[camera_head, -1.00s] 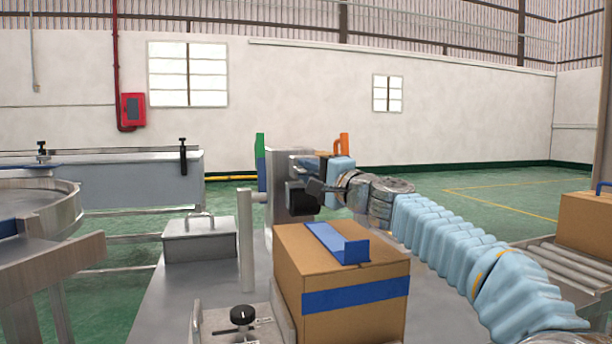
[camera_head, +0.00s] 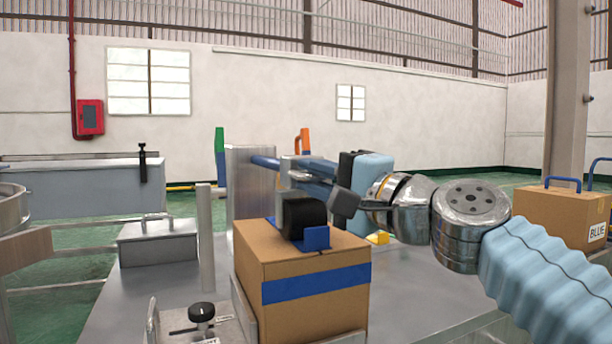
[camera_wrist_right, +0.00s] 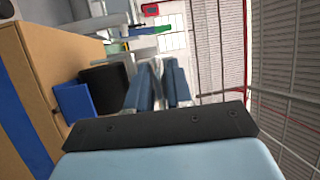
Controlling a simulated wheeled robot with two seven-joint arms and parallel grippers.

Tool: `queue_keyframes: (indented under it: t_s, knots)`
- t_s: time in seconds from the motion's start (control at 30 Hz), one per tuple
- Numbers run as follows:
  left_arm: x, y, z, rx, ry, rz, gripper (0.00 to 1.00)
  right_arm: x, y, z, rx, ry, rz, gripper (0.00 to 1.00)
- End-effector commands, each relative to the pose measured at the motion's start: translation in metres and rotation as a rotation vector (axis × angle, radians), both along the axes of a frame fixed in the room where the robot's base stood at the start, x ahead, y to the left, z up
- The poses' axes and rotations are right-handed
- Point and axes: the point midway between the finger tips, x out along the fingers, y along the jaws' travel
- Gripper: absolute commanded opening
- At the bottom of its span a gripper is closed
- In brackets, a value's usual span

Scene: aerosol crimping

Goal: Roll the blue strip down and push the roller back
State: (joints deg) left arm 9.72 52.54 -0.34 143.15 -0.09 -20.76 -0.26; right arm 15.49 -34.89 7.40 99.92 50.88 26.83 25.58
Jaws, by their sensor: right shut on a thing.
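The black roller (camera_head: 303,215) is over the top of the cardboard carton (camera_head: 312,310), on or just above the blue strip. The strip's raised end (camera_head: 316,238) stands up in front of the roller; the part behind is hidden by it. My right gripper (camera_head: 343,203) is at the roller's right side, shut on the roller's mount; its fingertips are partly hidden. In the right wrist view the closed fingers (camera_wrist_right: 155,88) are beside the roller (camera_wrist_right: 106,88), with the blue strip (camera_wrist_right: 75,101) on its far side. My left gripper is out of view.
A blue band (camera_head: 316,284) runs around the carton's side. A metal box (camera_head: 158,240) and a black knob (camera_head: 202,312) are at left. Another carton (camera_head: 565,215) stands at right.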

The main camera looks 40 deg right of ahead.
Motion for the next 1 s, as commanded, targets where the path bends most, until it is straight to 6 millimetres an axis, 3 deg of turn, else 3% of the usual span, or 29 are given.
queue_keyframes:
  t_s: [0.37, 0.4, 0.5, 0.83, 1.0]
  knots:
    - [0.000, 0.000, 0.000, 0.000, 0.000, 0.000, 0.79, -0.003, 0.000, 0.002, 0.003, -0.005, 0.000, 0.00]
    - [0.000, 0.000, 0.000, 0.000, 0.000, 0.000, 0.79, -0.003, 0.000, 0.002, 0.003, -0.006, 0.000, 0.25]
    - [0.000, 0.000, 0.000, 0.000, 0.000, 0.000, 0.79, -0.003, 0.000, 0.002, 0.003, -0.005, 0.000, 0.39]
    - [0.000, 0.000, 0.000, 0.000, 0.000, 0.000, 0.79, -0.006, 0.000, 0.000, 0.000, -0.002, 0.000, 0.39]
    - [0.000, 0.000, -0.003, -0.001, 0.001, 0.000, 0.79, -0.031, -0.004, -0.003, 0.000, -0.005, -0.002, 0.39]
